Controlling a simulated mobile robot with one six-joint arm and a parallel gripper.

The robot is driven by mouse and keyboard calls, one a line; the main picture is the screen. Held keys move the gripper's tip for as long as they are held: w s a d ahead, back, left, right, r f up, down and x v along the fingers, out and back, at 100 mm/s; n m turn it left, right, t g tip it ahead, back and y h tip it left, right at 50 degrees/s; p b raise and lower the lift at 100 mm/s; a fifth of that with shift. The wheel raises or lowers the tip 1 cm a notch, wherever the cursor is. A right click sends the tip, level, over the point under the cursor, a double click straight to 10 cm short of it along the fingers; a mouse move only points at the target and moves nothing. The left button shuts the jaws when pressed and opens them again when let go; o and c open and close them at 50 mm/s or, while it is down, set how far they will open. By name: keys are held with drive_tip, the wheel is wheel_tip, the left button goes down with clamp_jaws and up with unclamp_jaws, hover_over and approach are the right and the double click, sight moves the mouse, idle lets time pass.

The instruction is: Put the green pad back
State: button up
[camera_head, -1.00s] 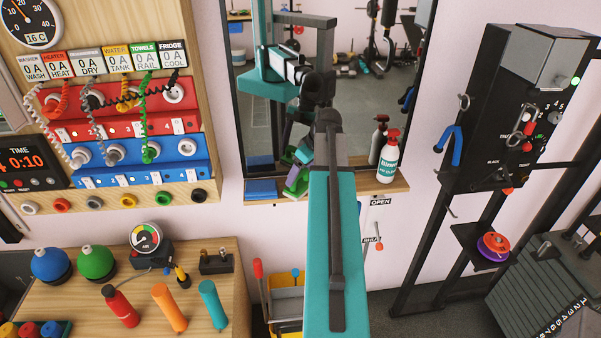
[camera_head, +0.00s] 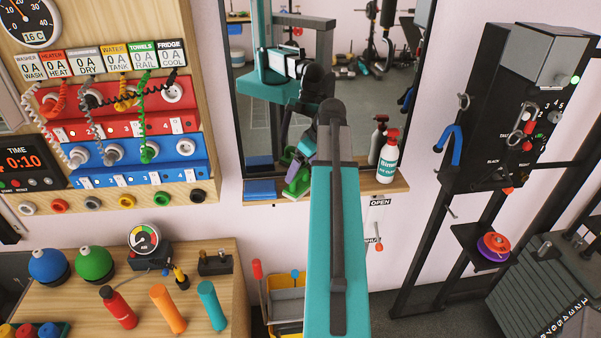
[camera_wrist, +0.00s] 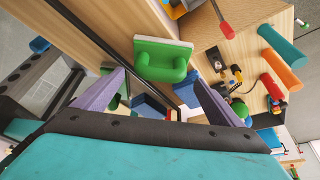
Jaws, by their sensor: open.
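The green pad (camera_wrist: 162,60), a flat plate with a rounded grip on its face and a pale edge, is at the wooden mirror ledge in the wrist view. In the head view the green pad (camera_head: 297,184) shows low beside the mirror, partly hidden by my gripper. My gripper (camera_wrist: 160,95) is open, its two purple fingers apart, with the pad ahead of the gap between them. I cannot tell whether a finger touches the pad. A blue block (camera_head: 261,189) lies on the ledge (camera_head: 398,186) left of the green pad.
A spray bottle (camera_head: 388,156) stands on the ledge right of my arm. The mirror (camera_head: 262,110) rises directly behind the ledge. A workbench (camera_head: 60,310) with bottles and a gauge is at lower left. A yellow bucket (camera_head: 287,310) stands below.

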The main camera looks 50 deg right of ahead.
drive_tip(key=b+v, duration=0.2)
drive_tip(key=v, duration=0.7)
drive_tip(key=shift+f, duration=0.1)
idle(0.9)
